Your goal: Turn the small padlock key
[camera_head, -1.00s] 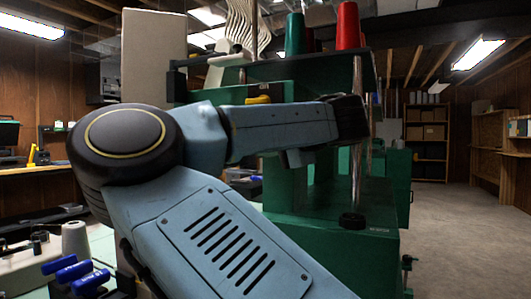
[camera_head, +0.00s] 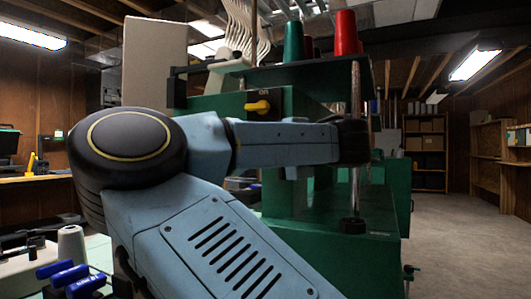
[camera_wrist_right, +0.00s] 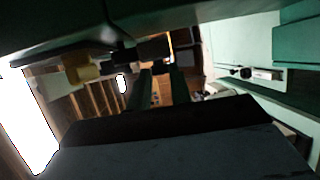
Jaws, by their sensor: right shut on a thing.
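My right arm crosses the head view in front of the green machine (camera_head: 330,258), and its gripper is hidden there. In the right wrist view my right gripper (camera_wrist_right: 160,72) shows its two fingers close to a dark shape (camera_wrist_right: 152,49). The gripper is shut on a small dark thing. The picture is too dim to tell whether this is the padlock key, and I cannot make out the key anywhere else. A yellow switch handle (camera_head: 258,106) sits on a black plate marked ON, just above my forearm. A yellow part (camera_wrist_right: 80,68) also shows in the right wrist view. My left gripper is not in view.
Green and red thread cones (camera_head: 346,33) stand on the machine's top shelf. A metal post (camera_head: 355,95) rises at its right side. Blue-handled tools (camera_head: 70,276) and a pale spool (camera_head: 71,245) are at the lower left. The floor at the right is open.

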